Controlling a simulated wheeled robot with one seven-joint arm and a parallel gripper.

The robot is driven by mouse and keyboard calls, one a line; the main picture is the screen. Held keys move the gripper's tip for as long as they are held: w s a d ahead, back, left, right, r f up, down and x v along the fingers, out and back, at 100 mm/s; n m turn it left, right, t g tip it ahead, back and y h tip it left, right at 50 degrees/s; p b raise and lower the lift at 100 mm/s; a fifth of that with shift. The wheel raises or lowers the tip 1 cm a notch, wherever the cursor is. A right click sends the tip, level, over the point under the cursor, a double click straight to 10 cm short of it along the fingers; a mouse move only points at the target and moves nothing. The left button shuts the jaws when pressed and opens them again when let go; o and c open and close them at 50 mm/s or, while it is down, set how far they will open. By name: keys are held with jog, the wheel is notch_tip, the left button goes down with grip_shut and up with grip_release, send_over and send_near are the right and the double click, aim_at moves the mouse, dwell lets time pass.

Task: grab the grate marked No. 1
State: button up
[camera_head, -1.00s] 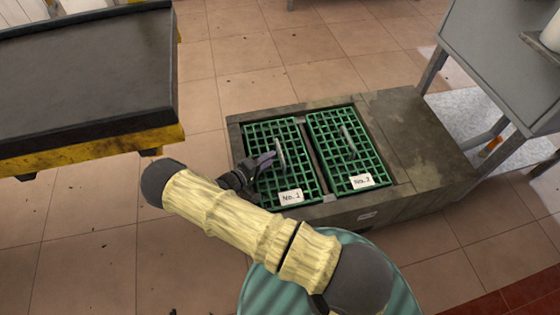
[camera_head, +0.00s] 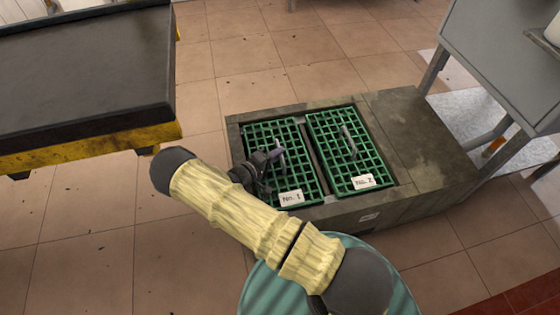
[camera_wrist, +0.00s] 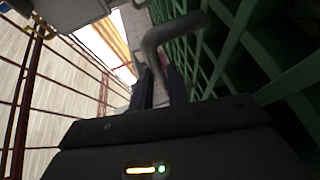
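The grate marked No. 1 (camera_head: 291,172) is a green lattice in the left bay of a low grey box. It has a grey upright handle (camera_head: 281,150) and a white label (camera_head: 291,198). My gripper (camera_head: 274,158) is at this handle, over the left part of the grate. In the wrist view, my two dark fingers (camera_wrist: 162,88) stand on either side of the handle (camera_wrist: 163,35), close to it. Contact is unclear. The grate's bars (camera_wrist: 210,60) show beyond them. The grate lies flat in its bay.
The grate marked No. 2 (camera_head: 348,147), with its own handle, lies in the right bay. The grey box (camera_head: 415,135) has a bare top to the right. A black-topped yellow table (camera_head: 80,80) stands at left, a grey cabinet (camera_head: 510,60) at right.

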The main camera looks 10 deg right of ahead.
aim_at(277, 163)
grip_shut()
jog(key=shift+w, duration=0.1)
dwell(0.6)
jog(key=shift+d, duration=0.1)
dwell(0.5)
jog(key=shift+r, duration=0.15)
notch_tip(277, 163, up, 10)
jog(key=p, duration=0.4)
jog(key=shift+p, duration=0.35)
